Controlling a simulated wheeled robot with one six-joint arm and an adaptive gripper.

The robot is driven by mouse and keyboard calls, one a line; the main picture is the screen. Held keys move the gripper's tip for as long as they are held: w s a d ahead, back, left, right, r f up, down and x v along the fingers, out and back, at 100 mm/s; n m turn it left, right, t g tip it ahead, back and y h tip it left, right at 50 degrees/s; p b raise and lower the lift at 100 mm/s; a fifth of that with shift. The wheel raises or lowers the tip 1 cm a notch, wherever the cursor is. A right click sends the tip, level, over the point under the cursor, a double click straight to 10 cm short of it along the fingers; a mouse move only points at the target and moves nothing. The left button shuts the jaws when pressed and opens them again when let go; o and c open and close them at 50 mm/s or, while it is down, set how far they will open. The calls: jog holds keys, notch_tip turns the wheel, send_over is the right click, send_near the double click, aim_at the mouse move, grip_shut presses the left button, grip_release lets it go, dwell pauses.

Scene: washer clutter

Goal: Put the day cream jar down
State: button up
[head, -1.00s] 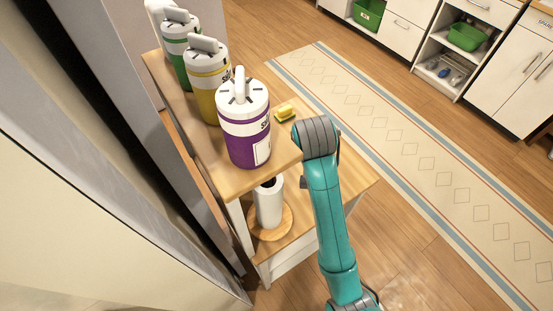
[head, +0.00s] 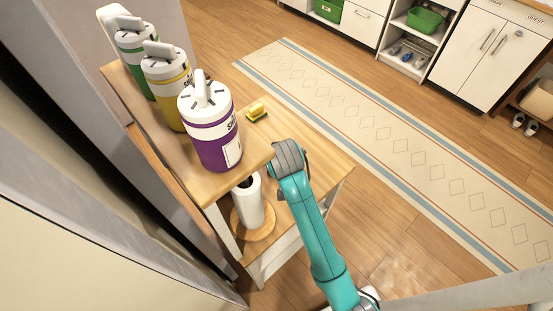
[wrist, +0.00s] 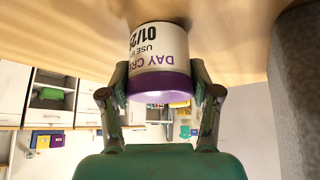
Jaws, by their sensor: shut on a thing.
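The day cream jar (wrist: 160,62) is white with a purple band and shows in the wrist view, its lettering upside down there. My gripper (wrist: 160,85) is shut on it, one finger on each side. The jar's far end meets a wooden surface (wrist: 70,22) across the top of the wrist view; I cannot tell whether it touches. The jar and my fingers are hidden there.
A purple-and-white canister (head: 212,135) stands near the stand's front corner, with a yellow one (head: 166,85) and a green one (head: 136,55) behind. A yellow sponge (head: 257,111) lies nearby. A paper roll (head: 248,200) stands on the lower level.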

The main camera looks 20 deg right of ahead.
jog(key=shift+f, duration=0.15)
jog(key=o, duration=1.2)
